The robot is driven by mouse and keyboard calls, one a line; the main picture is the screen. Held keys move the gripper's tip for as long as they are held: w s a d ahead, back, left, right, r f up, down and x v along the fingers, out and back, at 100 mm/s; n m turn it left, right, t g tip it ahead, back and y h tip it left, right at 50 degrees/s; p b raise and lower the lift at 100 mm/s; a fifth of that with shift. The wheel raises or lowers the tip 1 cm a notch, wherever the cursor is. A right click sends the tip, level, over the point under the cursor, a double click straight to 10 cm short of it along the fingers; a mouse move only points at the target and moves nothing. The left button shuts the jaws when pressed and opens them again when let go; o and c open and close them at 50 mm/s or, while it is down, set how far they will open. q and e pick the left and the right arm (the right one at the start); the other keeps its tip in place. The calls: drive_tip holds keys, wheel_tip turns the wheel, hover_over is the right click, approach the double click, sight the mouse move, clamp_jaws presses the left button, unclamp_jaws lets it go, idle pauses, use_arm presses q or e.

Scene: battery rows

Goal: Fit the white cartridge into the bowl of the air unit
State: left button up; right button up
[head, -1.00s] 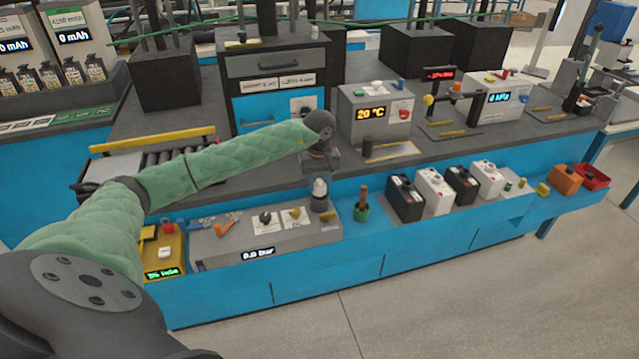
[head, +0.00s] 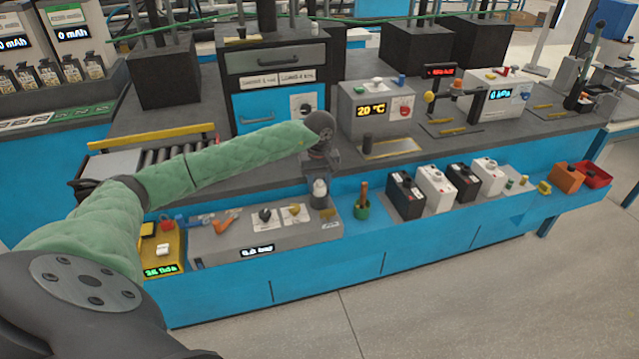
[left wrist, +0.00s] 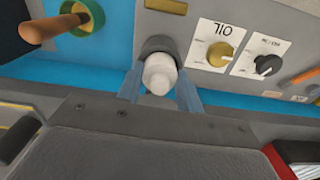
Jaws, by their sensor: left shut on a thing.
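My left gripper (head: 320,178) points down over the right end of the grey air unit (head: 225,245). It is shut on the white cartridge (head: 320,187). In the left wrist view, the two bluish fingers (left wrist: 160,90) stand either side of the rounded white cartridge (left wrist: 159,75). The dark bowl (head: 321,201) is directly below the cartridge, and its dark grey rim (left wrist: 157,44) shows behind the cartridge in the left wrist view. The cartridge lines up with the bowl; I cannot tell how deep its lower end sits. My right gripper is not in view.
On the air unit are a black knob (head: 265,215), a yellow knob (head: 294,210) and an orange handle (head: 225,226). A green cup (head: 362,210) with a brown handle stands just right of the bowl. Several batteries (head: 436,188) stand farther right. A yellow box (head: 163,250) is at the left.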

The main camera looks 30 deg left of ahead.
sight(319, 181)
use_arm(q)
drive_tip(key=shift+f+b, duration=0.3)
drive_tip(key=shift+f, duration=0.1)
drive_tip(key=o, duration=1.1)
drive_tip(key=shift+r+b, duration=1)
drive_tip(key=shift+r, duration=2.9)
